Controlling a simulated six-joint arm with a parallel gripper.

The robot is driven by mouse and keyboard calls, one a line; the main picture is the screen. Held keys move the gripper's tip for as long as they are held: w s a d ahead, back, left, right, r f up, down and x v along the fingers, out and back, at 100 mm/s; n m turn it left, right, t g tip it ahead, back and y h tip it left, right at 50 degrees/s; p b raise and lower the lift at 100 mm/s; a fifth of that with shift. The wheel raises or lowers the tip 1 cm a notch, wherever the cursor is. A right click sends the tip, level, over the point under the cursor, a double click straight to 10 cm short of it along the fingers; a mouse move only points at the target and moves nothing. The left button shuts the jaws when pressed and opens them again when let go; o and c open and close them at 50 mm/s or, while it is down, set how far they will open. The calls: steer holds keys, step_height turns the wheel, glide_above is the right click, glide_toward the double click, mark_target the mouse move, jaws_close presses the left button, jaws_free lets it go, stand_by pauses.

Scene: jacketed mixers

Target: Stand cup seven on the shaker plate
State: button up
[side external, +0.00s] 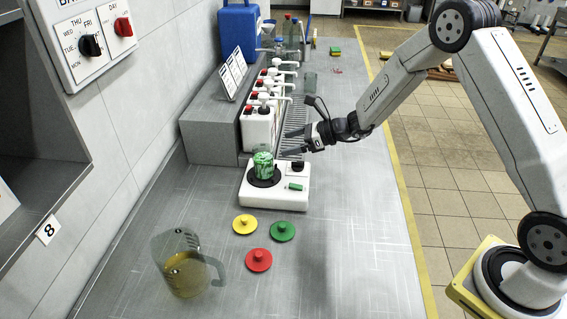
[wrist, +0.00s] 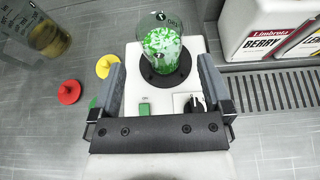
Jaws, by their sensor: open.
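The shaker plate is a round black disc on a white machine (side external: 274,196) with a black knob and a green switch. The cup also shows in the wrist view (wrist: 160,45), beyond my fingertips. My gripper (side external: 292,142) is open beside the cup, to its right in the side view. In the wrist view my open fingers (wrist: 162,75) are empty, and the cup is apart from them.
A clear jug with yellow liquid (side external: 187,275) stands at the front left. Yellow (side external: 244,224), green (side external: 283,231) and red (side external: 259,260) lids lie before the machine. A row of white dispenser bottles (side external: 258,128) stands behind it, with a drip grate (side external: 295,122). The counter's right side is clear.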

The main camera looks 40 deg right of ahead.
steer(key=shift+v, duration=1.8)
steer(key=shift+a, duration=0.1)
steer(key=s+a+n+g+h, duration=0.2)
steer(key=s+a+n+g, duration=0.3)
steer(key=s+n, duration=0.5)
steer(key=s+d+r+n+g+h, duration=0.1)
steer(key=s+d+n+h, duration=0.1)
steer(key=s+n, duration=0.5)
steer(key=s+d+r+n+g+h, duration=0.1)
steer(key=s+n+h, duration=0.4)
steer(key=n, duration=0.5)
steer(key=s+d, duration=0.1)
steer(key=s, duration=0.1)
steer(key=shift+s+d+h, duration=0.15)
steer(key=shift+s+h, duration=0.1)
steer(key=shift+h, duration=0.05)
